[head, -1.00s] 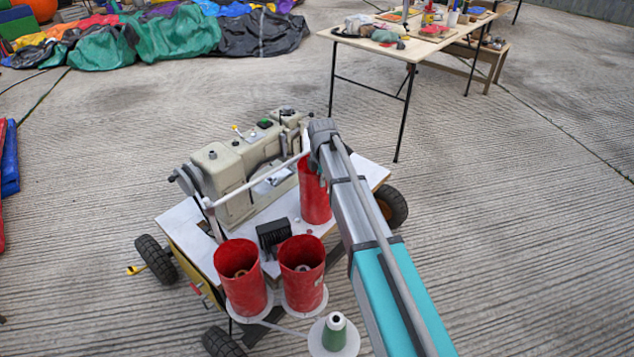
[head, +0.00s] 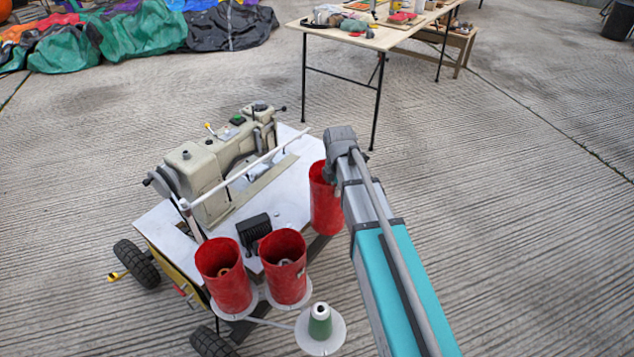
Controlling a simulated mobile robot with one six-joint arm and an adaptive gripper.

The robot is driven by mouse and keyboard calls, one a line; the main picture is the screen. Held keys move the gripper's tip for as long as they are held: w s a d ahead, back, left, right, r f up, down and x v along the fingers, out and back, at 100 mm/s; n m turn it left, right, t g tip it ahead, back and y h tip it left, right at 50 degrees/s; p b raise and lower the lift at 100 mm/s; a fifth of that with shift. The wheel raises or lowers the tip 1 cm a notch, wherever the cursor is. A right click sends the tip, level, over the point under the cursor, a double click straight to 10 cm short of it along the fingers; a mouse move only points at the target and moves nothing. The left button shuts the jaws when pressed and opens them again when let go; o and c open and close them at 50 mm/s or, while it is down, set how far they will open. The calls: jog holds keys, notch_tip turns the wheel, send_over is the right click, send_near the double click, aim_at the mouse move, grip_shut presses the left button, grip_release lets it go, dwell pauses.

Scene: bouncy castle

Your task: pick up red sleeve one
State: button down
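A red sleeve (head: 325,205), an upright open tube, hangs below the end of my arm at the right edge of the cart. My gripper (head: 328,163) is at its upper rim. The fingers are mostly hidden by the arm, but the sleeve moves along with it, so it is held. Two more red sleeves stand side by side at the front of the cart: a left one (head: 223,287) and a right one (head: 287,277). Each stands around a spool on a pale round disc. No label shows which sleeve is number one.
A beige sewing machine (head: 205,175) stands on the white-topped cart (head: 165,228). A pale rod slants above the cart. A green thread cone (head: 320,321) stands on a disc at the front. A work table (head: 325,44) is behind. Concrete floor at right is clear.

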jog(key=shift+s+d, duration=0.5)
jog(key=shift+d, duration=0.15)
jog(key=shift+s+d, duration=0.45)
jog(key=shift+d, duration=0.2)
jog(key=shift+r, duration=0.1)
